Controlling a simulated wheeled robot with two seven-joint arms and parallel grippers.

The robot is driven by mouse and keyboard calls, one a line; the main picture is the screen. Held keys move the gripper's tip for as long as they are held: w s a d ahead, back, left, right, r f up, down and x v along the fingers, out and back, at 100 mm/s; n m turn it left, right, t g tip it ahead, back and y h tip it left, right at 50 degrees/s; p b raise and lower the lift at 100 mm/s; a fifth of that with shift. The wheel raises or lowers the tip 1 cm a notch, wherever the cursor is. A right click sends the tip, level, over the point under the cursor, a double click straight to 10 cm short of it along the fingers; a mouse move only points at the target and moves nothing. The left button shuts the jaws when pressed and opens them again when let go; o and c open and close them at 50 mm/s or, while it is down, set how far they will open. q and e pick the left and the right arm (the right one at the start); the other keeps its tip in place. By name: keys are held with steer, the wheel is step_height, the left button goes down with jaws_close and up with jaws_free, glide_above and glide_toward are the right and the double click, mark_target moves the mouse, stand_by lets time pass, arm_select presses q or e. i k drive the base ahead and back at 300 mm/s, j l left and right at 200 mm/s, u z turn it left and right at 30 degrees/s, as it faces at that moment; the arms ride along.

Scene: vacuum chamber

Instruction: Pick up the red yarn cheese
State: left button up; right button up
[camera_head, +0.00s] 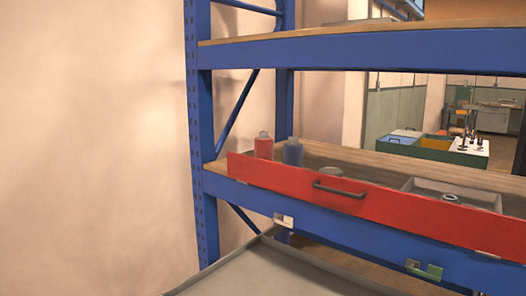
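A small red cylinder with a grey top (264,146), which looks like the red yarn cheese, stands upright on the lower wooden shelf (365,157). Its lower part is hidden behind a long red panel (400,205) with a dark handle (339,189). A similar blue cylinder (293,152) stands just to its right. Neither of my grippers is in view.
The blue rack's post (193,130) rises left of the cylinders, and an upper shelf (360,45) spans above them. A round grey item (331,172) and a shallow grey tray (470,196) lie behind the panel. A flat grey surface (270,275) fills the bottom foreground.

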mark_target(263, 144)
steer(key=z, duration=0.9)
steer(key=i+j+z, duration=0.1)
steer(key=j+z, duration=0.9)
steer(key=j, duration=0.2)
steer(key=k+j+z, duration=0.1)
steer(key=j+z, duration=0.4)
steer(key=k+j, duration=0.1)
steer(key=j, duration=0.3)
steer(key=k+j, duration=0.1)
steer(key=j, duration=0.3)
steer(key=k+j+z, duration=0.1)
steer(key=j, duration=0.25)
steer(key=k+j, duration=0.1)
steer(key=j, duration=0.3)
steer(key=k+j, duration=0.15)
steer(key=j, duration=0.25)
steer(key=k+j+z, duration=0.1)
steer(key=j, duration=0.25)
